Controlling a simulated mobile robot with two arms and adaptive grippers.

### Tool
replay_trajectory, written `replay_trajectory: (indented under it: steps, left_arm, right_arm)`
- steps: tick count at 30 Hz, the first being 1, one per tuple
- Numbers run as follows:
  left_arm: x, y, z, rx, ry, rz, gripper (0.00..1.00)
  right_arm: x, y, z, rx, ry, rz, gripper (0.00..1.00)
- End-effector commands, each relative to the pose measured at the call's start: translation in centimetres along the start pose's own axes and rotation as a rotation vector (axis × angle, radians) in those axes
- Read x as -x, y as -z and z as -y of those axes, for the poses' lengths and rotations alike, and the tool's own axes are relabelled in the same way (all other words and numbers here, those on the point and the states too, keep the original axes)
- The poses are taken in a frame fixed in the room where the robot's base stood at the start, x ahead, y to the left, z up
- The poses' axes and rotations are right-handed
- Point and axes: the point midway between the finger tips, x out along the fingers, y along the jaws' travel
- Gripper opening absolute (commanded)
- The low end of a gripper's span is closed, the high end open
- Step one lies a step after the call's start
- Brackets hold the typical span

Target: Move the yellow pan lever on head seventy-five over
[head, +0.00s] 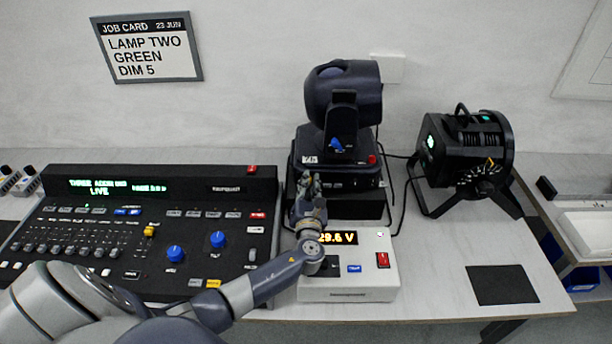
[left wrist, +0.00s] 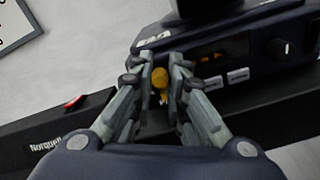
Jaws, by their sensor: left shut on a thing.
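The moving head labelled 75 (head: 345,100) stands on a black box at the back middle of the table. Its base (head: 335,180) faces me with the label at its left. In the left wrist view the yellow lever (left wrist: 160,80) stands on the front of the base (left wrist: 215,65), between the fingers. My left gripper (head: 307,180) reaches the left end of the base in the head view. In the left wrist view my left gripper (left wrist: 161,82) is shut on the yellow lever. The lever is hidden behind the gripper in the head view. My right gripper is out of view.
A lighting console (head: 150,225) fills the left. A black lamp (head: 465,150) stands at right, with cables between it and the head. A black mat (head: 500,285) lies front right; table around it is clear.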

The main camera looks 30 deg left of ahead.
Motion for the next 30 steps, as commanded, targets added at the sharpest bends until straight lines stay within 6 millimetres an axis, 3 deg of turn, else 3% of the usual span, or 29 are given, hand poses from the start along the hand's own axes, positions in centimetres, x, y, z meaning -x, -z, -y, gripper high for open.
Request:
replay_trajectory:
  steps: [3, 15, 30]
  left_arm:
    - [-0.2, -0.7, -0.1, -0.104, -0.007, 0.002, 0.00]
    - [-0.3, -0.6, 0.9, -0.359, -0.008, 0.003, 0.00]
    - [-0.3, -0.5, 1.2, -0.437, -0.008, 0.005, 0.00]
  right_arm:
    - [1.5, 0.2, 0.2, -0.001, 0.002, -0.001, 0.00]
    - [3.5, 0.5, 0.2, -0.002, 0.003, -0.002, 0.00]
    - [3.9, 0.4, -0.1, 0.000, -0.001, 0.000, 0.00]
